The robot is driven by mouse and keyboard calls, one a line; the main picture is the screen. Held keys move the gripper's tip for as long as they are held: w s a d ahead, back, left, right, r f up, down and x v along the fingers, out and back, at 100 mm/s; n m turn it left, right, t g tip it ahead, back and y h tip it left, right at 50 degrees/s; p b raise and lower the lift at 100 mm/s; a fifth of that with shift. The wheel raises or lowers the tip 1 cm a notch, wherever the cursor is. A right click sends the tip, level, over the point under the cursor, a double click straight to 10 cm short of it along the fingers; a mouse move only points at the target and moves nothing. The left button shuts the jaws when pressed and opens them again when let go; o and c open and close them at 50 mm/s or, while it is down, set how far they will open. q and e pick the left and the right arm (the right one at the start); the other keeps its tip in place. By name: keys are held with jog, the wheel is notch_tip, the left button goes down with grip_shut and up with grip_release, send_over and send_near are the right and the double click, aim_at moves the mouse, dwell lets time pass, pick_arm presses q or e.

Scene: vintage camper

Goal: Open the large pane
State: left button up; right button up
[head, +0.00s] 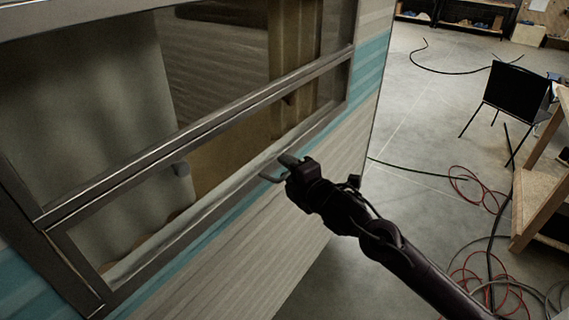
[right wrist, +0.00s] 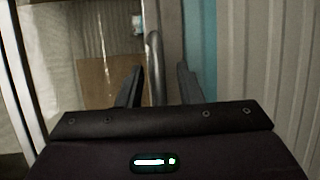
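The camper window fills the left of the head view. Its large upper pane (head: 215,75) sits in a grey metal frame above a crossbar (head: 190,135), with a narrower lower pane (head: 225,150) beneath. I cannot tell whether the large pane stands ajar. My left gripper is out of view.
The teal-and-cream camper wall (head: 250,250) runs below and right of the window. Red and black cables (head: 475,190) lie on the floor. Open concrete floor (head: 420,120) lies between.

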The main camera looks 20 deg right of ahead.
jog(key=shift+w+a+f, duration=0.1)
jog(key=shift+w+a, duration=0.05)
jog(key=shift+w, duration=0.35)
grip_shut()
